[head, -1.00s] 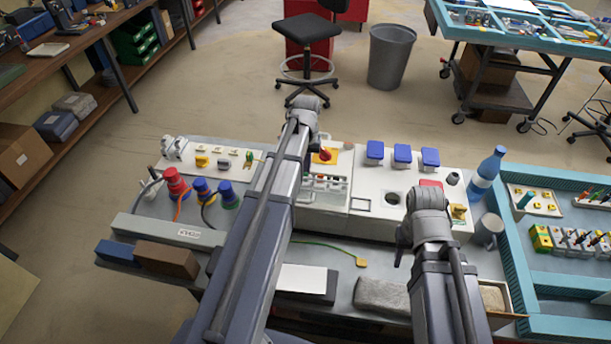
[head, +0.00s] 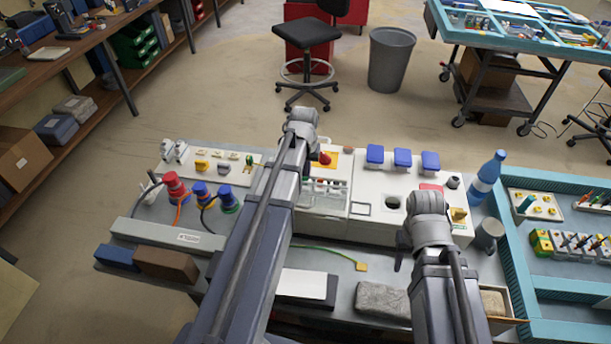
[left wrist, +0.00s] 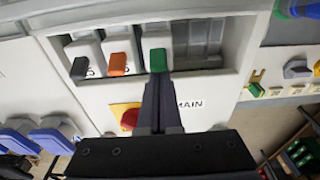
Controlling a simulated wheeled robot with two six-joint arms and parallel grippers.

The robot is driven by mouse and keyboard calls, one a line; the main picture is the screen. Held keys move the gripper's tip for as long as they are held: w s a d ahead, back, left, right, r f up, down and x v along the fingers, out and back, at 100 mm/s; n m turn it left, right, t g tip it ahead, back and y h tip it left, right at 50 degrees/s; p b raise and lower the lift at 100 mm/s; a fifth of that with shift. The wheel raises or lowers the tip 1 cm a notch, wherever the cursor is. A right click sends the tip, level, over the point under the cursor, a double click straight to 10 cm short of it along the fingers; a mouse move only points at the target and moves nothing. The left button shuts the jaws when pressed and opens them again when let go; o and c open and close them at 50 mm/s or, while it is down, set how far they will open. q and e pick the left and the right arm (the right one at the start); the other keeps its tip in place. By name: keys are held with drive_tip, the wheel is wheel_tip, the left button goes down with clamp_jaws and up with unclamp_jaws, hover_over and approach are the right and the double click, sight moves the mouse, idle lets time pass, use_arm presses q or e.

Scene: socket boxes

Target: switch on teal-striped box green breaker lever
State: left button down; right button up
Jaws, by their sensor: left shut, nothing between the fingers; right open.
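A white breaker box stands on the bench, its front (head: 322,205) partly behind my left arm in the head view. In the left wrist view its window shows a black lever (left wrist: 80,67), an orange lever (left wrist: 118,64) and a green lever (left wrist: 157,60) side by side. A red knob (left wrist: 130,118) on a yellow plate and the word MAIN are beside them. I cannot make out a teal stripe. My left gripper (left wrist: 160,82) is shut and empty, its tips at the green lever's end; contact is unclear. My right gripper (head: 430,218) is open, over the right-hand box; its fingers are mostly hidden.
Blue socket covers (head: 402,157) stand on the box to the right. Red and blue plugs (head: 174,186) with cables are at left. A blue bottle (head: 486,176), a mug (head: 488,233) and a teal tray (head: 516,262) are at right. A grey stone-like block (head: 383,300) lies in front.

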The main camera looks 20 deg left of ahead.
use_arm(q)
drive_tip(key=shift+g, duration=0.7)
drive_tip(key=s, duration=0.2)
drive_tip(key=s+d, duration=0.1)
drive_tip(key=s, duration=0.1)
drive_tip(key=shift+s+d+f, duration=0.15)
drive_tip(key=shift+f, duration=0.05)
use_arm(e)
drive_tip(key=shift+f, duration=0.15)
use_arm(q)
drive_tip(key=shift+w+r+h+p, duration=0.2)
drive_tip(key=shift+r+h+p, duration=0.15)
drive_tip(key=shift+p, duration=0.1)
use_arm(e)
drive_tip(key=shift+w+r, duration=0.1)
drive_tip(key=shift+r, duration=0.35)
use_arm(q)
drive_tip(key=r+p, duration=0.5)
drive_tip(key=shift+a+r, duration=0.2)
drive_tip(key=shift+r, duration=0.05)
drive_tip(key=shift+w+r, duration=0.15)
drive_tip(key=shift+w, duration=0.1)
drive_tip(key=shift+w+a, duration=0.1)
drive_tip(key=shift+w, duration=0.15)
use_arm(e)
drive_tip(key=r, duration=0.5)
drive_tip(key=shift+s+r, duration=0.2)
use_arm(q)
drive_tip(key=shift+w, duration=0.15)
